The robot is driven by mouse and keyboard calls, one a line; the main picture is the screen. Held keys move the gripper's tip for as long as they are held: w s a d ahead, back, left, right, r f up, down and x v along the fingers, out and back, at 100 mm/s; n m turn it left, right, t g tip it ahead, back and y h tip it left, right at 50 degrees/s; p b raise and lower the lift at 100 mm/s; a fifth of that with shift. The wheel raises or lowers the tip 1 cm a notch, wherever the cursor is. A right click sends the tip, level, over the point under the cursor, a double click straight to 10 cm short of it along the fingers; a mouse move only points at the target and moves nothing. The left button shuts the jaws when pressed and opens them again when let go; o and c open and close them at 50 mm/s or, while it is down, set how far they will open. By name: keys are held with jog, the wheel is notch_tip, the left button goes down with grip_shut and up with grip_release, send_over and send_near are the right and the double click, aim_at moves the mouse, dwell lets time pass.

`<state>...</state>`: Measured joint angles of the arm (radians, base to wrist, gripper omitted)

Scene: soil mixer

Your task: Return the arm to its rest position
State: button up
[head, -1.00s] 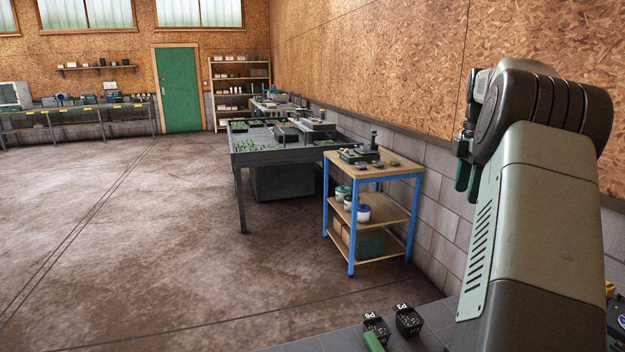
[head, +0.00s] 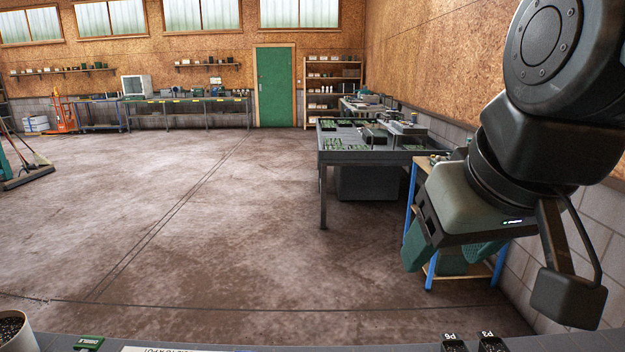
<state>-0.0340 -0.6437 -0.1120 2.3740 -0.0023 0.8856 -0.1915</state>
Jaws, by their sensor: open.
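My arm reaches in from the upper right of the head view, its dark round joint (head: 545,45) close to the camera. My gripper (head: 453,252) hangs below it and points downward, with its green finger pads apart and nothing between them. It is in front of the blue-framed wooden cart (head: 408,205) in the picture and covers most of it. I cannot tell the distance between them.
Two black pots marked P6 (head: 454,345) and P3 (head: 491,343) stand at the bottom edge. A white bucket (head: 14,332) with dark contents and a green label block (head: 89,343) are at lower left. A dark table (head: 323,160) with trays stands behind. The middle floor is open.

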jog(key=shift+m, duration=0.5)
jog(key=s+a+f, duration=0.1)
jog(key=s, duration=0.1)
jog(key=s+a+f, duration=0.1)
jog(key=f, duration=0.1)
jog(key=shift+s+a, duration=0.35)
jog(key=shift+s, duration=0.05)
jog(key=shift+o, duration=0.3)
